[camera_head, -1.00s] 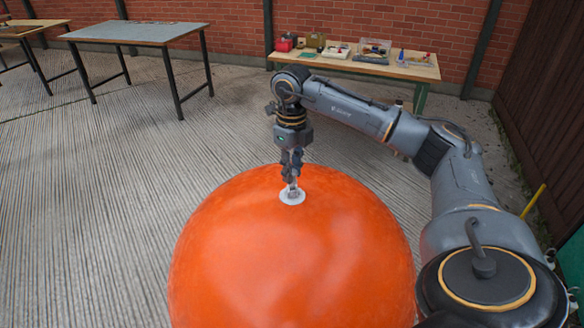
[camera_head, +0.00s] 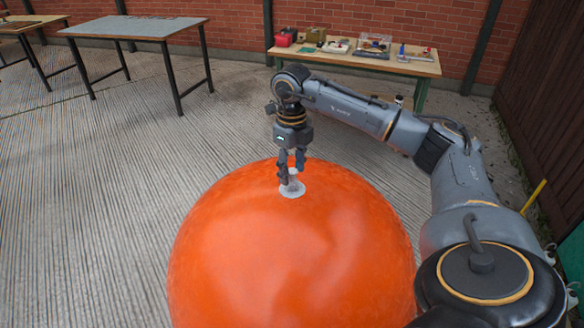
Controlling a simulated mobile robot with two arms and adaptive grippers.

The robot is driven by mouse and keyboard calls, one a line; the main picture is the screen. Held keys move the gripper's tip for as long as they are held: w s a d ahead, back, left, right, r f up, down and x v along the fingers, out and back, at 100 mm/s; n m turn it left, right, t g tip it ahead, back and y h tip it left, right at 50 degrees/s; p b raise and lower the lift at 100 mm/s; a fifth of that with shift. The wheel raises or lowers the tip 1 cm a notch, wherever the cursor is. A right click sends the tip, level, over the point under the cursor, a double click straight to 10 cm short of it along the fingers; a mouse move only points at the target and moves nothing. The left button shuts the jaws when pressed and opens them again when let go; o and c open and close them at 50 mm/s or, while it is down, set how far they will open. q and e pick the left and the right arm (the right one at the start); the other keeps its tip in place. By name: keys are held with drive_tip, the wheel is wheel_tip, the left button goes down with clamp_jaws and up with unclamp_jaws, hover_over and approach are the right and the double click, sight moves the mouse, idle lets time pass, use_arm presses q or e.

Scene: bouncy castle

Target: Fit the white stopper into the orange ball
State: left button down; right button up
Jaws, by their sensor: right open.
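The large orange ball (camera_head: 290,255) fills the lower middle of the head view. The white stopper (camera_head: 292,189) sits at the top of the ball, a flat round disc with a small raised part in its middle. I cannot tell how deep it sits in the ball. My right gripper (camera_head: 291,178) points down right above the stopper, its fingers spread on either side of the raised part. The gripper is open. My left gripper is not in view.
A wooden table (camera_head: 432,69) with several small items stands at the back against the brick wall. A grey-topped table (camera_head: 135,27) stands at the back left. The ribbed concrete floor (camera_head: 100,190) left of the ball is clear. A dark fence (camera_head: 548,110) runs along the right.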

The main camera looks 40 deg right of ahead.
wheel_tip(320, 180, up, 12)
idle(0.6)
